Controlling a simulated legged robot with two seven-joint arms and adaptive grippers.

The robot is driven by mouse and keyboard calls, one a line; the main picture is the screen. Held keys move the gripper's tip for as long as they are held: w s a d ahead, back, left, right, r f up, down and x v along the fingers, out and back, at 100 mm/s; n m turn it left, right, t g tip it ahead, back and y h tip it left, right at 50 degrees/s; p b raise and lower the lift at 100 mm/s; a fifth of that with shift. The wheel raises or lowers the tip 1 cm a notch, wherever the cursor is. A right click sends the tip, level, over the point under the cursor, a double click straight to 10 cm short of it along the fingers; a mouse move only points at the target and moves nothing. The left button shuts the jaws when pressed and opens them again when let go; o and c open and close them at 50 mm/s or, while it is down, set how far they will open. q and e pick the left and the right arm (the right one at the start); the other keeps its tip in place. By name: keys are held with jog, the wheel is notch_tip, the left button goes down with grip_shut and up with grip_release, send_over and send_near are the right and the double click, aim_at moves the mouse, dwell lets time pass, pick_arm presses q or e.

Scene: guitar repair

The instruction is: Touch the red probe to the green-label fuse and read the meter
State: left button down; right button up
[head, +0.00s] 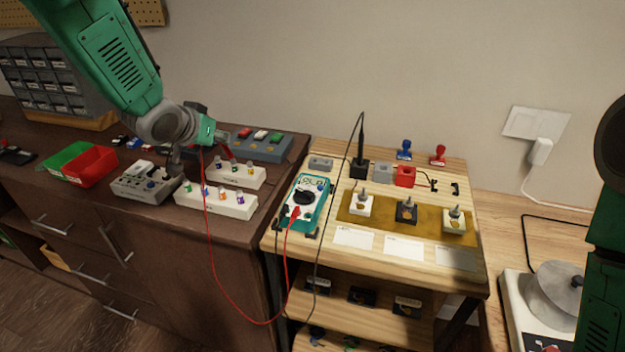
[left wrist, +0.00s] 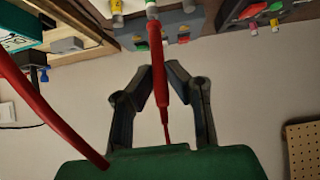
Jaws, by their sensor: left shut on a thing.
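My left gripper (head: 226,142) is shut on the red probe (head: 229,154) above the back white fuse block (head: 236,178). In the left wrist view the probe (left wrist: 158,80) stands between the fingertips (left wrist: 159,73), one end close to a fuse with a greenish band (left wrist: 152,10); I cannot tell whether they touch. In the head view a green-marked fuse (head: 187,187) shows at the left of the front white block (head: 215,206). The teal meter (head: 322,204) lies on the wooden bench; its display digits are too small to read. My right gripper is out of view.
A red cable (head: 212,265) hangs from the probe to the meter. A grey control box (head: 145,188) and green and red bins (head: 92,166) stand left. A grey box with coloured buttons (head: 270,150) is behind. A black probe stand (head: 359,168) is right of the meter.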

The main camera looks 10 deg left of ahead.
pick_arm(q)
notch_tip(320, 180, up, 6)
jog(key=p, duration=0.6)
dwell(0.5)
